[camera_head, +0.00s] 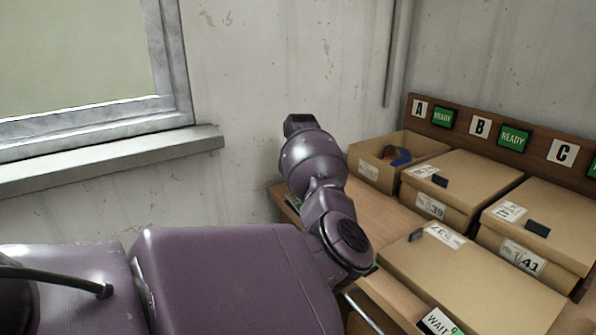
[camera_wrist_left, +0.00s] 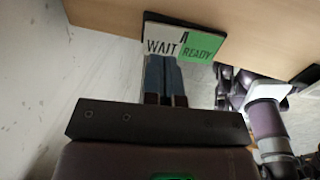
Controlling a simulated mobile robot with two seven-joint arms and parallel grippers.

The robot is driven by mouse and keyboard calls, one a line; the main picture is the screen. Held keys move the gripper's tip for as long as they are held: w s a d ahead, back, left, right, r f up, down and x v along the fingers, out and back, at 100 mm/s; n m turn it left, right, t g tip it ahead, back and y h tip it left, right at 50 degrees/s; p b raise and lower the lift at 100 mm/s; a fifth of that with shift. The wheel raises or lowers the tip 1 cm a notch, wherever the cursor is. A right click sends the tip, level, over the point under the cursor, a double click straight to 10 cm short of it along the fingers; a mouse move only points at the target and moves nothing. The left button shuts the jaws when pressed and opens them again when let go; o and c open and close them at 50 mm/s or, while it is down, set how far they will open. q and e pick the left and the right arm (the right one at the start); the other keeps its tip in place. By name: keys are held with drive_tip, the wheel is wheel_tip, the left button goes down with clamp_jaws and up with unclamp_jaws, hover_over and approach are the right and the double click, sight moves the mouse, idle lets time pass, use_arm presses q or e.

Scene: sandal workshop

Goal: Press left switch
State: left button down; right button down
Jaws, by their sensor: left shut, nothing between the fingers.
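A switch plate (camera_wrist_left: 184,44) marked A, with a white WAIT half and a green READY half, is on the table's front edge in the left wrist view. My left gripper (camera_wrist_left: 164,60) is shut and empty. Its fingertips are right at the lower edge of the plate, below the WAIT half; I cannot tell whether they touch it. In the head view my left arm reaches over the table's left end and hides its gripper. A small green part of a switch (camera_head: 293,201) shows beside the arm. Another WAIT switch (camera_head: 437,321) shows at the bottom. My right gripper is not in view.
An open cardboard box (camera_head: 368,168) with sandal parts stands at the back left of the table (camera_head: 375,212). Closed boxes (camera_head: 470,172) stand to its right, with another (camera_head: 480,285) nearer. A back board (camera_head: 470,115) carries letters and green READY signs. A window sill (camera_head: 110,160) is at left.

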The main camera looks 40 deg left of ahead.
sight(300, 204)
use_arm(q)
drive_tip(key=shift+a+f, duration=0.2)
drive_tip(key=shift+f, duration=0.9)
drive_tip(key=shift+w+f, duration=0.1)
drive_tip(key=shift+f, duration=0.25)
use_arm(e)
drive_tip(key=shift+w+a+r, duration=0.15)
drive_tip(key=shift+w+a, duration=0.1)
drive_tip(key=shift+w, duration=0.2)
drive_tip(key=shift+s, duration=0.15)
use_arm(q)
drive_tip(key=shift+a, duration=0.1)
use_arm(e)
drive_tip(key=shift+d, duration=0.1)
